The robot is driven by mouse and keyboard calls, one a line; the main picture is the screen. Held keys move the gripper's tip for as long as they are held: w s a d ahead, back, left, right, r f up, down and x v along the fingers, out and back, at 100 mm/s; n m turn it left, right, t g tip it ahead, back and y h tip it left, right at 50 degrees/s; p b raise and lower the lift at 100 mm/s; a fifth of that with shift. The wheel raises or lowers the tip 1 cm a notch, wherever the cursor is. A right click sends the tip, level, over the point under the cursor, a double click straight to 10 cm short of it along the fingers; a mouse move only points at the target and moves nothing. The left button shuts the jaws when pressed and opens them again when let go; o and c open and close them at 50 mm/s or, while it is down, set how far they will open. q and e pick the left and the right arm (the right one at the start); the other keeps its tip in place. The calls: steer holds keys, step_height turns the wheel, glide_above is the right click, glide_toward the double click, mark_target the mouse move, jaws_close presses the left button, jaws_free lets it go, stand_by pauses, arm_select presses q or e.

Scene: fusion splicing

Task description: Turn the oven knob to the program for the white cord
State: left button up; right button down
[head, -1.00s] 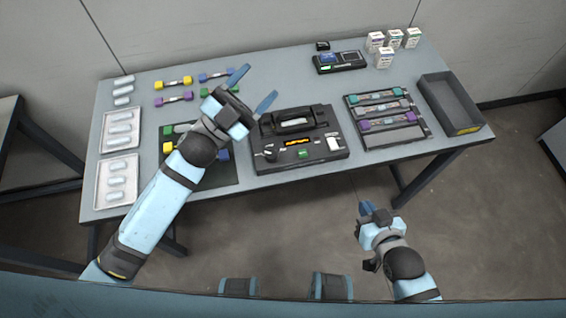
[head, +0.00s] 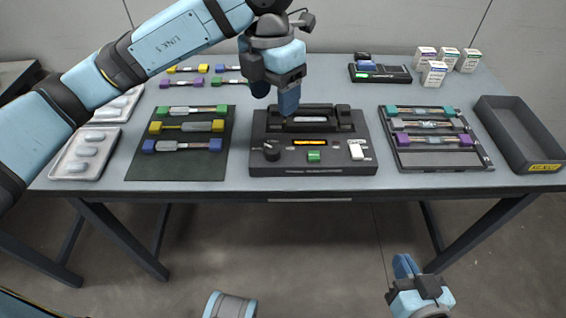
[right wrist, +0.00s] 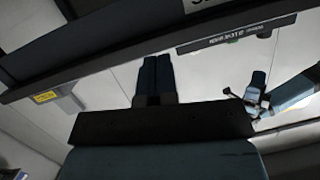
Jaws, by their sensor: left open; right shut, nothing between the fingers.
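The black oven unit (head: 258,128) stands mid-table near the front edge. Its dark round knob (head: 271,152) is at its front left, beside an orange-lit display (head: 311,142). The knob's setting is too small to read. My left gripper (head: 277,96) is open, with its fingers pointing down over the oven's back left, above and behind the knob and apart from it. My right gripper (head: 405,267) is shut and empty, low in front of the table. Its fingers also show in the right wrist view (right wrist: 157,78). I cannot tell which cord is the white one.
A dark mat (head: 180,172) with several block-ended cords lies left of the oven. A rack (head: 440,160) of cords and an empty black bin (head: 530,145) lie to the right. A green button (head: 314,156) and white switch (head: 356,151) sit right of the knob.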

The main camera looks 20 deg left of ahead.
mark_target(272, 148)
arm_select(q)
steer(key=shift+y, duration=0.3)
steer(key=f+b, duration=0.1)
steer(key=f, duration=0.3)
steer(key=f+b, duration=0.1)
steer(key=f, duration=0.3)
steer(key=a+f+b, duration=0.1)
steer(key=f, duration=0.3)
steer(key=shift+w+f, duration=0.15)
steer(key=shift+w, duration=0.15)
steer(key=shift+f, duration=0.65)
arm_select(e)
step_height(272, 148, up, 6)
steer(key=a+t+y, duration=0.2)
steer(key=shift+w+a+t+y, duration=0.25)
steer(key=shift+w+t+y, duration=0.05)
steer(key=shift+w+t, duration=0.1)
arm_select(q)
steer(key=shift+c, duration=0.4)
steer(key=c, duration=0.8)
steer(key=shift+c, duration=0.2)
